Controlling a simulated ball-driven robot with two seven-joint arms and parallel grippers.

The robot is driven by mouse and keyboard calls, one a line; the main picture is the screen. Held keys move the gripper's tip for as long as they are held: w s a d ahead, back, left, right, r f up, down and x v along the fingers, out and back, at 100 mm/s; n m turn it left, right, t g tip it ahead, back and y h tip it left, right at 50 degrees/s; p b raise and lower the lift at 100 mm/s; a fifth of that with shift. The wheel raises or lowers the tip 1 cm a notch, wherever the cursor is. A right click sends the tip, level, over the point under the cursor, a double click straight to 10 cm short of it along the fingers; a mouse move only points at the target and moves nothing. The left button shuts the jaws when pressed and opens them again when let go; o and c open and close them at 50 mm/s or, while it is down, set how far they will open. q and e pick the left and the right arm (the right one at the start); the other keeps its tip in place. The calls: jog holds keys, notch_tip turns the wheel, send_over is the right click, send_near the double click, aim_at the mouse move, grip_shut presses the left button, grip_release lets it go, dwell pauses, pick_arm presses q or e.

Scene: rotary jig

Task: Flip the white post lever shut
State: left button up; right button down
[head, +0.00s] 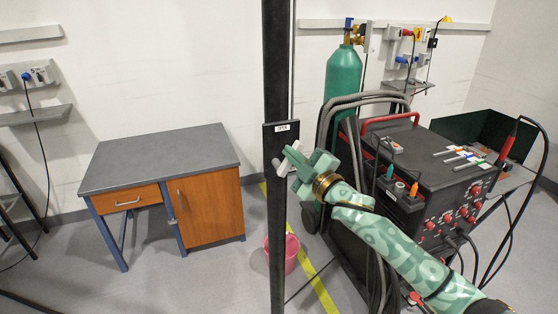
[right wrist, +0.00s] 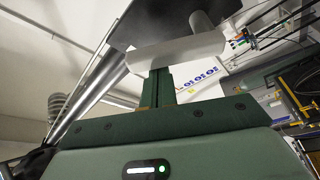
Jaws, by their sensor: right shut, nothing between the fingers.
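The white post lever (head: 283,168) sits on the dark upright post (head: 277,222), just below a black plate with a small white label (head: 281,127). My right gripper (head: 301,163) is at the lever, coming from the right, and partly covers it. In the right wrist view the lever (right wrist: 178,50) is a pale rounded bar lying across the tips of my shut green fingers (right wrist: 160,86). The fingers hold nothing; I cannot tell whether they touch the lever. The label is too small to read surely. My left gripper is out of view.
A black welding machine (head: 440,150) with cables and a green gas cylinder (head: 343,75) stand right of the post. A grey-topped workbench (head: 160,155) is at left. A pink bucket (head: 291,254) stands on the floor behind the post. The space left of the post is open.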

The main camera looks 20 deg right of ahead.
jog(key=d+f+m+t+h+p, duration=0.1)
jog(key=d+f+m+h, duration=0.3)
jog(key=m, duration=1.1)
jog(key=shift+f+m+t+h+p, duration=0.2)
jog(key=shift+m+t+h+p, duration=0.1)
jog(key=shift+t+h, duration=0.6)
jog(key=shift+w+d+f, duration=0.1)
notch_tip(320, 180, up, 5)
jog(key=p, duration=0.4)
jog(key=b+v, duration=0.1)
jog(key=v, duration=0.9)
jog(key=shift+f+b, duration=0.35)
jog(key=shift+b, duration=0.05)
jog(key=shift+d, duration=0.1)
